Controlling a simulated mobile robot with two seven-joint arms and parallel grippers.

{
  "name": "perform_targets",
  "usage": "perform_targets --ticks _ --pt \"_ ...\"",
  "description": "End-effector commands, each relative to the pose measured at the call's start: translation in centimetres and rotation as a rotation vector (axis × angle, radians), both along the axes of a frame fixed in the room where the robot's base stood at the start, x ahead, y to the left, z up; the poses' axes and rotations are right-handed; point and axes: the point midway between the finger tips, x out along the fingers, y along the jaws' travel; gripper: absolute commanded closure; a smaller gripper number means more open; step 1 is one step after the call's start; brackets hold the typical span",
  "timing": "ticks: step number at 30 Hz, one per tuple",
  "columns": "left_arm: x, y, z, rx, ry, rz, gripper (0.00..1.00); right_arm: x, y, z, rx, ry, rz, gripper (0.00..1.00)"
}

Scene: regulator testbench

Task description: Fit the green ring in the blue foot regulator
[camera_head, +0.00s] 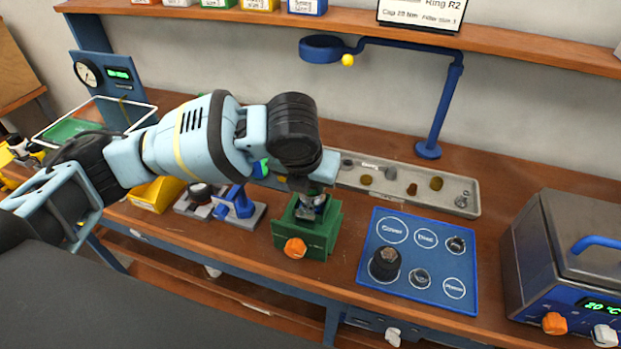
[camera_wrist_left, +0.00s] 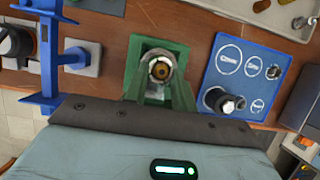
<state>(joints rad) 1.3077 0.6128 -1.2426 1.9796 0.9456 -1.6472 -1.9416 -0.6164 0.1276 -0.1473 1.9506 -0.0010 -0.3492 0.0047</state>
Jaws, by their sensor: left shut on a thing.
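My left gripper (camera_head: 311,199) comes down over the green vise (camera_head: 320,240), which has an orange knob. It is shut on a small metal part at the vise's top; its fingers largely hide it. In the left wrist view, a round metal body with a brass-coloured centre (camera_wrist_left: 160,69) shows in the green vise (camera_wrist_left: 137,63). I cannot tell whether this is the blue foot regulator, or whether it is clamped. I cannot clearly make out a green ring. My right gripper is not in view.
A blue mat (camera_head: 372,278) right of the vise holds a dark ribbed cap (camera_head: 385,263) and small metal parts. Behind is a grey tray (camera_head: 400,200) with several small pieces. A blue press (camera_head: 240,203) stands left; a steel bath (camera_head: 560,260) stands right.

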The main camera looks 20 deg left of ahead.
Motion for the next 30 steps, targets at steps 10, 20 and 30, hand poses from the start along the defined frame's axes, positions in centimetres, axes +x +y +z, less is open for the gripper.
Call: perform_targets --ticks 10,20,30 --pt "0.01 0.02 -0.06 0.0 0.0 0.0 0.95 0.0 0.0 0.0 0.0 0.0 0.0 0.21" --pt "0.01 0.01 -0.04 0.0 0.0 0.0 0.48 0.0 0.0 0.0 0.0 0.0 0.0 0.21" --pt "0.0 0.01 -0.04 0.0 0.0 0.0 0.27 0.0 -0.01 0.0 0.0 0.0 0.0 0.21"
